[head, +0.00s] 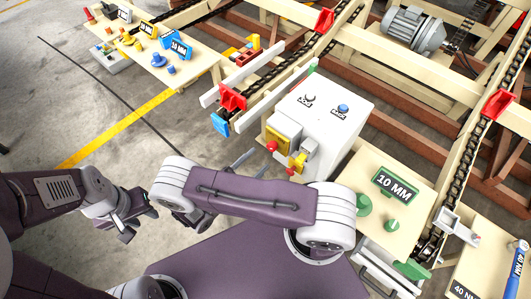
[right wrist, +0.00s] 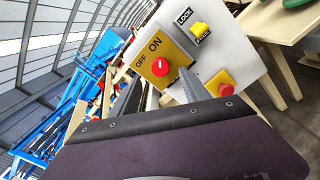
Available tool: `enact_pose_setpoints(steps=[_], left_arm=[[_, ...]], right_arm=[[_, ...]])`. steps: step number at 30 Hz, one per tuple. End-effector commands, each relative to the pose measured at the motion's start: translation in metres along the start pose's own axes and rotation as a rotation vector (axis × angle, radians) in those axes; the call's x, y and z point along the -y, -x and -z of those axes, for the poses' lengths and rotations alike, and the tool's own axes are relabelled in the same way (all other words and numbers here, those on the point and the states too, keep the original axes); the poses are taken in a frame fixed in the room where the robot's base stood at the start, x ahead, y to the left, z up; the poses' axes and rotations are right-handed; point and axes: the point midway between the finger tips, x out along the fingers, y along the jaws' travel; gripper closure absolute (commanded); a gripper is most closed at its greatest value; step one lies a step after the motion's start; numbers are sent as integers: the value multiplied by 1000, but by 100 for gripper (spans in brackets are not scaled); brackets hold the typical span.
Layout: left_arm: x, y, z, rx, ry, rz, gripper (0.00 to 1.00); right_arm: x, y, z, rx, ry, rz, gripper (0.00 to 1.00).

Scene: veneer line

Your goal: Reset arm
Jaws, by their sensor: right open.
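The control box (head: 320,115) is white, with black and blue knobs on its top. In the right wrist view its yellow OFF/ON plate carries a red rotary switch (right wrist: 160,67). Beside it are a yellow LOCK switch (right wrist: 200,30) and a red button on yellow (right wrist: 221,84). My right gripper (right wrist: 160,90) is open and empty, its fingers pointing at the OFF/ON plate; I cannot tell whether they touch it. In the head view my right arm partly hides it. My left gripper (head: 130,226) hangs over the floor at the left; its jaw opening is unclear.
A table with a green 10 MM sign (head: 395,184) and green parts stands right of the box. Another table (head: 175,75) with yellow and blue parts is at upper left. Chain conveyor rails (head: 285,70) run behind the box. Floor at left is clear, with a yellow line (head: 115,130).

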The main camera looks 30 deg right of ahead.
Motion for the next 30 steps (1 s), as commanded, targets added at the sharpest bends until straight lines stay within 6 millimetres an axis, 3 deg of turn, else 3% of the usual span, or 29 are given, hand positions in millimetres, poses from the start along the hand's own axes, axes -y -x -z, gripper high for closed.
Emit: enact_pose_setpoints(steps=[6,23,26,29,30], left_arm=[[0,-4,0,0,0,0,64],[0,-2,0,0,0,0,64],[0,7,1,0,0,0,64],[0,18,2,0,0,0,64],[0,23,2,0,0,0,64]], right_arm=[[0,24,0,0,0,1,46],[0,22,-2,7,1,11,46],[-18,5,-17,30,-58,103,46],[-53,-26,-55,69,-183,259,46],[-60,-41,-78,99,-232,340,46]])
